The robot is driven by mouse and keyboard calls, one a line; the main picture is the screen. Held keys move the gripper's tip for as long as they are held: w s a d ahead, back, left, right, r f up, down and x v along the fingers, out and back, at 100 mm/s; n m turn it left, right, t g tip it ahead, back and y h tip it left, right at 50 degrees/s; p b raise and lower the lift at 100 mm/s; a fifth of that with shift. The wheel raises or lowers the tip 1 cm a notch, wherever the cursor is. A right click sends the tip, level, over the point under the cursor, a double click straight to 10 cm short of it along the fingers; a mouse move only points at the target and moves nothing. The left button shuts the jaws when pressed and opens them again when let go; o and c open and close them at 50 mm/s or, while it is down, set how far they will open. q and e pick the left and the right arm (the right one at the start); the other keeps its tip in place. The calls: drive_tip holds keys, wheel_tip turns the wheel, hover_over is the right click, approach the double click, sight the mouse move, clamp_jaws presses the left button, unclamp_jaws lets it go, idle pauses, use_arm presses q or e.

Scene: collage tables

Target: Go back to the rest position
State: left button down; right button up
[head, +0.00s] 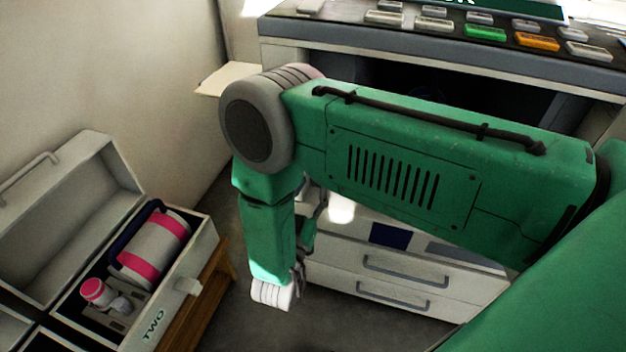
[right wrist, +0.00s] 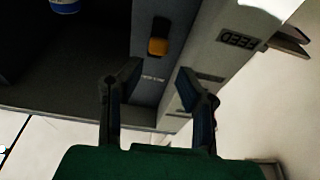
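My right arm comes in from the right and bends down at its elbow. My right gripper (head: 308,225) shows only partly in the head view, behind the hanging forearm and in front of the white drawers. In the right wrist view, its two dark fingers (right wrist: 160,95) stand apart with nothing between them. My left gripper is not in view.
A button console (head: 450,52) stands at the back, above white drawers (head: 400,277). An open case (head: 190,285) marked TWO holds a pink-banded canister (head: 152,248) at left.

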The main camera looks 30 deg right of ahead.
drive_tip(key=shift+d, duration=0.1)
idle(0.3)
drive_tip(key=s+d+f+n+g+y+p, duration=0.2)
drive_tip(key=d+f+n+g+y+p, duration=0.25)
drive_tip(key=y, duration=0.55)
drive_tip(key=s+a+n+g+y+p, duration=0.1)
drive_tip(key=s+n+g+y+p, duration=0.1)
drive_tip(key=s, duration=0.9)
drive_tip(key=s+a+n+g+y+p, duration=0.1)
drive_tip(key=s+n+g+y+p, duration=0.2)
drive_tip(key=s, duration=0.9)
drive_tip(key=n+g, duration=0.1)
drive_tip(key=g, duration=0.2)
drive_tip(key=shift+s+a+r+g+y, duration=0.25)
drive_tip(key=shift+r+g+y, duration=0.1)
drive_tip(key=shift+y, duration=0.05)
